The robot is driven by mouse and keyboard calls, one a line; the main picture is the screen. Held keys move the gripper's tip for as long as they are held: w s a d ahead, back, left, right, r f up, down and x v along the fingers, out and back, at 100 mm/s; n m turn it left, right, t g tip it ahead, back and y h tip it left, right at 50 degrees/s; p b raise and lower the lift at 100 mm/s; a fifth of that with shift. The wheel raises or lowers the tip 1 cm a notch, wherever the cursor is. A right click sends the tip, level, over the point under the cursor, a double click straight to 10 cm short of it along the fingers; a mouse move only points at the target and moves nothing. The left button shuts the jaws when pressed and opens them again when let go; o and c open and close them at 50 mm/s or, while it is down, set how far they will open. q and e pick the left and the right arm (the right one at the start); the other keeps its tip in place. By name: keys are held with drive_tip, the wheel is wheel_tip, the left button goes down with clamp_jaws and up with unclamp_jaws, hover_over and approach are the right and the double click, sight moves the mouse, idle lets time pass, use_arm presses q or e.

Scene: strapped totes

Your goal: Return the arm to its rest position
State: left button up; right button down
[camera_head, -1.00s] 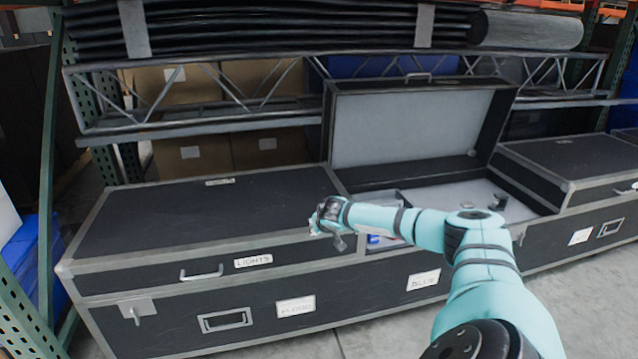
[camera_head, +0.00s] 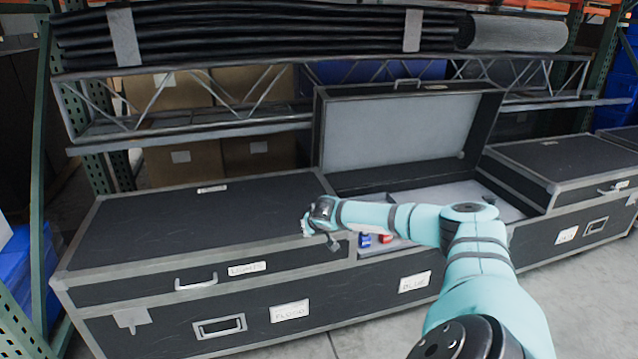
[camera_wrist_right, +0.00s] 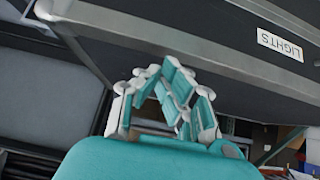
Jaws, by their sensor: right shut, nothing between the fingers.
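My right arm comes in from the lower right in the head view and bends to the left. Its gripper (camera_head: 322,222) is over the front edge of the closed black case labelled LIGHTS (camera_head: 190,235), beside the open case. In the right wrist view the fingers of this gripper (camera_wrist_right: 178,78) meet at their tips and hold nothing. The LIGHTS case (camera_wrist_right: 220,45) fills the upper part of that view, close to the fingers. My left gripper is not in view.
The open case (camera_head: 410,130) has its lid raised and small blue (camera_head: 364,240) and red (camera_head: 385,238) items inside. Another closed case (camera_head: 575,165) is at the right. A metal truss (camera_head: 190,100) runs behind. Bare floor shows in front.

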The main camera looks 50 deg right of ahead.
use_arm(q)
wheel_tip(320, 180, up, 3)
drive_tip(key=shift+b, duration=0.4)
use_arm(e)
drive_tip(key=s+a+f, duration=0.3)
drive_tip(key=s+a, duration=0.2)
drive_tip(key=s, duration=0.2)
drive_tip(key=shift+a+f, duration=0.2)
